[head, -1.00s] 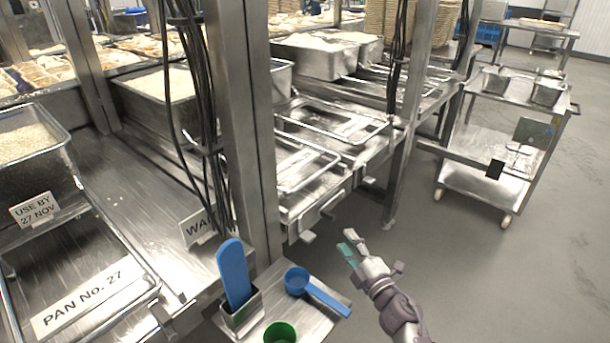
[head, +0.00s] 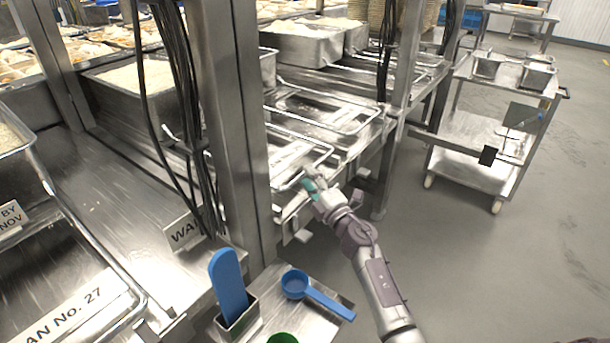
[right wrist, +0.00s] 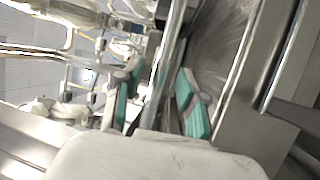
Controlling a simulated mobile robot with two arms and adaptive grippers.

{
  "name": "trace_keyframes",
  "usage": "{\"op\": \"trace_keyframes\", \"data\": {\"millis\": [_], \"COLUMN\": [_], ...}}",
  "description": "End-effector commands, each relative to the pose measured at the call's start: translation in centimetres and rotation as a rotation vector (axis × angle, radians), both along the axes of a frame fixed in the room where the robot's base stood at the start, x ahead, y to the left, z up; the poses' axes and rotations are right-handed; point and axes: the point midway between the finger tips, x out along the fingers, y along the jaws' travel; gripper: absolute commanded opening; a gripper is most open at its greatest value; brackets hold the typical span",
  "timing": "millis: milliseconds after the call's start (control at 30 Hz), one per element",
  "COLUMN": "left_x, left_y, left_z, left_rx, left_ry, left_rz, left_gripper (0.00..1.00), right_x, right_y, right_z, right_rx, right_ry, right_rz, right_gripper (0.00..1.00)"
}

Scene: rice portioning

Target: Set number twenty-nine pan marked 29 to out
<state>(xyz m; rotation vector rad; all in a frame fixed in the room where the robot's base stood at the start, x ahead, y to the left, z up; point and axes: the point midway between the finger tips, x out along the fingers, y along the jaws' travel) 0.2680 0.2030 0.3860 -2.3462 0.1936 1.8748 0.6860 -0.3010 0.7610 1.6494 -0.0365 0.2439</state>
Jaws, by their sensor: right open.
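I cannot read a number 29 anywhere. Right of the post, two shallow steel pans or frames with raised rims lie on the bench: a nearer one (head: 325,153) and a farther one (head: 377,112). My right gripper (head: 310,188) is at the front edge of the nearer one, its teal fingertips close to the rim. In the right wrist view the right gripper's teal fingers (right wrist: 160,98) are apart, with a metal bar between them. Whether they touch it I cannot tell. My left gripper is not in view.
A pan labelled No. 27 (head: 138,293) stands at lower left. A steel post (head: 235,120) with black cables separates it from the right bench. A small tray holds a blue scoop (head: 295,284) and a blue paddle (head: 228,285). A trolley (head: 470,165) stands at right on open floor.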

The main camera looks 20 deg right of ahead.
Motion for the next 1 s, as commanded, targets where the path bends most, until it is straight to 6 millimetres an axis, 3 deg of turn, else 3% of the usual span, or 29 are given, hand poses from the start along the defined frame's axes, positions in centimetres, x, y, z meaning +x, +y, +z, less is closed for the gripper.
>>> {"op": "trace_keyframes", "data": {"millis": [200,533,767,1000], "left_x": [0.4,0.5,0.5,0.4], "left_y": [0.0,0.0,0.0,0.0], "left_z": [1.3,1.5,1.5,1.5], "left_rx": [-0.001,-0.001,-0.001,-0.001], "left_ry": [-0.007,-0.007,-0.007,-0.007], "left_rz": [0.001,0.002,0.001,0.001], "left_gripper": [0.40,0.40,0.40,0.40], "right_x": [2.1,2.4,2.3,2.3], "right_y": [0.3,0.3,0.3,0.3], "right_z": [0.3,0.4,0.4,0.4], "right_rx": [0.001,0.001,0.001,0.001], "right_ry": [0.000,0.000,0.000,0.001], "right_rz": [0.000,0.000,0.000,0.000], "right_gripper": [0.41,0.41,0.03,0.00]}}
